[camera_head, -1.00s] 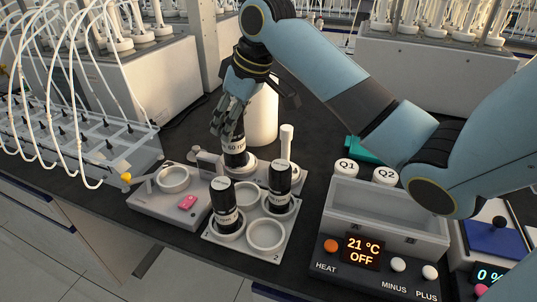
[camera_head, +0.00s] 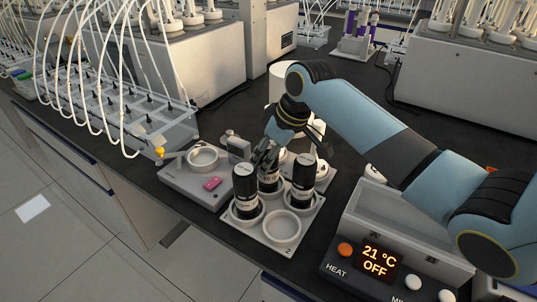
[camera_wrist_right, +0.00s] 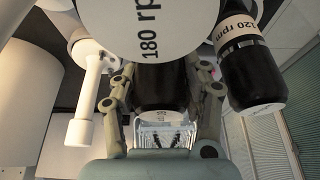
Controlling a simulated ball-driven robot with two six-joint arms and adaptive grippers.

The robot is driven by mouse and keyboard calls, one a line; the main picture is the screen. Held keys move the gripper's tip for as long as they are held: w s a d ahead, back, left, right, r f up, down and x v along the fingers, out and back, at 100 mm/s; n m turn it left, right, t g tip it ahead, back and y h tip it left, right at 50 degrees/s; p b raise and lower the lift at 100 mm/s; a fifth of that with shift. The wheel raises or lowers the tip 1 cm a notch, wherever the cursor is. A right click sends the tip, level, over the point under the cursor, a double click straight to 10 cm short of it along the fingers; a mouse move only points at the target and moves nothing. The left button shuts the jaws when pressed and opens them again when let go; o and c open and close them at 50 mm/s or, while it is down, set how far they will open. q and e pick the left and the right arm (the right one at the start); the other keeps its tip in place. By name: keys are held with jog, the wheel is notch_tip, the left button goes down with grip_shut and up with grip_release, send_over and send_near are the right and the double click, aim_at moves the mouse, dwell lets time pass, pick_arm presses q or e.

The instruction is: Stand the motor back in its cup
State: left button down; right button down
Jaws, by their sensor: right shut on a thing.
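My right gripper (camera_head: 266,158) is shut on a black motor (camera_head: 269,182) with a white label; the motor is upright at the back of the cup tray (camera_head: 262,240). The motor's foot is hidden behind the other motors, so I cannot tell whether it sits in a cup. A second motor (camera_head: 245,185) stands in the left cup and a third motor (camera_head: 303,178) in the right cup. The front cup (camera_head: 284,225) is empty. In the right wrist view, the held motor (camera_wrist_right: 160,87) is between the fingers; motors labelled 180 rpm (camera_wrist_right: 150,25) and 120 rpm (camera_wrist_right: 250,70) are close by. My left gripper is not in view.
A grey unit (camera_head: 180,180) with an empty ring and a pink object (camera_head: 212,184) stands left of the tray. A heater box (camera_head: 365,245) reading 21 °C OFF is at the right. A white cylinder (camera_head: 283,80) stands behind my gripper.

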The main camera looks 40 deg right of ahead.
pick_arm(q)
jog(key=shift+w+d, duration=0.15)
pick_arm(e)
jog(key=shift+f, duration=0.1)
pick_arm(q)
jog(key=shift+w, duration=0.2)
pick_arm(e)
jog(key=c, duration=0.6)
grip_release()
jog(key=shift+c, duration=0.2)
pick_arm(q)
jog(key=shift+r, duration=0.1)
pick_arm(e)
jog(key=v, duration=1.2)
jog(key=shift+s+d, duration=0.1)
